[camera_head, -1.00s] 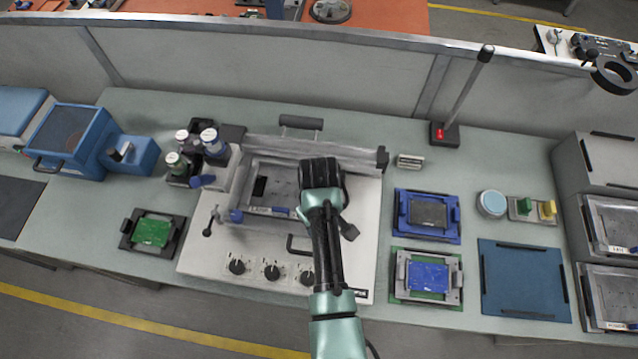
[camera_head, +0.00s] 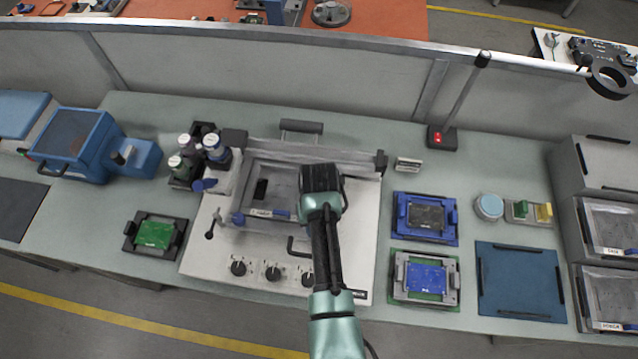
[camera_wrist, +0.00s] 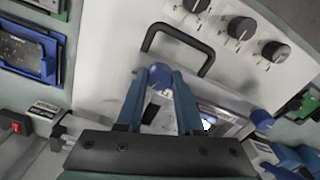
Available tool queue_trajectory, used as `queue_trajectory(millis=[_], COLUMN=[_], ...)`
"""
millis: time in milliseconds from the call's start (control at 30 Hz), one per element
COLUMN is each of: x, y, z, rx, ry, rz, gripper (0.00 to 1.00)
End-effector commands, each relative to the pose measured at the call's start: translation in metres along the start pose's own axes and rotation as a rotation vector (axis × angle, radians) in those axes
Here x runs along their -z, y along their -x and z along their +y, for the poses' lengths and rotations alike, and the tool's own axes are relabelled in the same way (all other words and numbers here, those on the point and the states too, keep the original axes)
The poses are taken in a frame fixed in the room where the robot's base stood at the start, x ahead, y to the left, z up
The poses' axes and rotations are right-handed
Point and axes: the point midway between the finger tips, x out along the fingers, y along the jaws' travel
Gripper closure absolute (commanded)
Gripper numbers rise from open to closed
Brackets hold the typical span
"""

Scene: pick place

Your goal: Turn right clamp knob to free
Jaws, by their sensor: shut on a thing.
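The right clamp knob (camera_wrist: 160,75) is round and blue and shows in the wrist view at the tips of my two blue fingers. My gripper (camera_wrist: 161,82) is shut on it, one finger on each side. In the head view my gripper's dark wrist end (camera_head: 320,179) covers the right front corner of the frame, hiding the fingers and this knob. The left clamp knob (camera_head: 238,218), also blue, sits at the frame's left front corner; it also shows in the wrist view (camera_wrist: 262,120). The knob's exact turn angle cannot be told.
A black handle (camera_wrist: 178,40) and several black dials (camera_wrist: 240,27) stand on the white machine panel close to my fingers. Board fixtures (camera_head: 425,219) lie to the right. Bottles (camera_head: 213,147) stand at the left of the machine.

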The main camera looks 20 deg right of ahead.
Motion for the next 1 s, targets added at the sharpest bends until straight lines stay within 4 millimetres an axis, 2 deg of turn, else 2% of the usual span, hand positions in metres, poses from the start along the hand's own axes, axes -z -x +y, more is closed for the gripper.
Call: queue_trajectory(millis=[1000], x=[0.0017], y=[0.0019], z=[0.0000], rx=[0.001], ry=[-0.930], rz=[0.005], gripper=[1.00])
